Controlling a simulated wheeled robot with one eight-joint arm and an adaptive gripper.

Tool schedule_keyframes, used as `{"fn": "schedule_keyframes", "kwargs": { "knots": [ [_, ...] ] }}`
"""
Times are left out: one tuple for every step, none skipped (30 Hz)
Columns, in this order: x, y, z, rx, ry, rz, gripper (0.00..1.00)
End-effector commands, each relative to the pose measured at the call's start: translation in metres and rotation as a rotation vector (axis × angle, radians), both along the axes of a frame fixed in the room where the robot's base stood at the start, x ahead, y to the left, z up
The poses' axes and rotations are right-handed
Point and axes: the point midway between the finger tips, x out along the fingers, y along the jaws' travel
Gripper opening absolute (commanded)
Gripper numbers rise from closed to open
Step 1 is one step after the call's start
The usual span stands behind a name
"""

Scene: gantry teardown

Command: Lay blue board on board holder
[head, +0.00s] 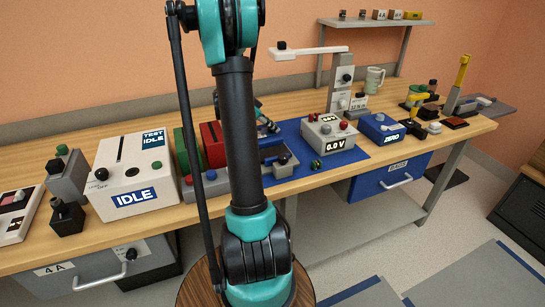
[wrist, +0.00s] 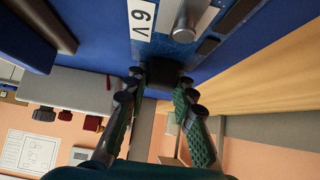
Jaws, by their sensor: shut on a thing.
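The blue board (wrist: 183,38) shows at the top of the wrist view, with a white label, a silver round part and dark parts on it. My gripper (wrist: 160,92) is shut on a black block at the board's near edge, between the two green-padded fingers. In the head view my arm hides most of my gripper (head: 264,116), which is above the blue mat behind the arm. A low grey and dark fixture (head: 284,161), perhaps the board holder, lies on the mat just right of my arm. I cannot tell whether the board touches it.
The blue mat (head: 343,158) lies on the wooden bench. Red and green blocks (head: 211,145) and the white IDLE box (head: 133,175) stand left of my arm. A voltage meter (head: 328,133), a tall grey stand (head: 341,85) and the blue ZERO box (head: 380,128) stand right.

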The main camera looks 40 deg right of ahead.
Motion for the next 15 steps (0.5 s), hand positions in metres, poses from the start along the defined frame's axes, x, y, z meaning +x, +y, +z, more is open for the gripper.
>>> {"fn": "schedule_keyframes", "kwargs": {
  "knots": [
    [0.0000,0.0001,0.0001,0.000,0.000,0.000,0.00],
    [0.0000,0.0001,0.0001,0.000,0.000,0.000,0.00],
    [0.0000,0.0000,0.0001,0.000,0.000,0.000,0.00],
    [0.0000,0.0000,0.0001,0.000,0.000,0.000,0.00],
    [0.0000,0.0000,0.0001,0.000,0.000,0.000,0.00],
    [0.0000,0.0000,0.0001,0.000,0.000,0.000,0.00],
    [0.0000,0.0000,0.0001,0.000,0.000,0.000,0.00],
    [0.0000,0.0000,0.0001,0.000,0.000,0.000,0.00],
    [0.0000,0.0000,0.0003,0.000,0.000,0.000,0.00],
    [0.0000,0.0000,0.0006,0.000,0.000,0.000,0.00],
    [0.0000,-0.0001,0.0012,0.000,0.000,0.000,0.00],
    [0.0001,-0.0001,0.0026,0.000,0.000,0.000,0.00],
    [0.0001,-0.0001,0.0040,0.000,0.000,0.000,0.00],
    [0.0002,-0.0001,0.0057,0.000,0.000,0.000,0.00],
    [0.0002,-0.0001,0.0083,0.000,0.000,0.000,0.00]
  ]
}}
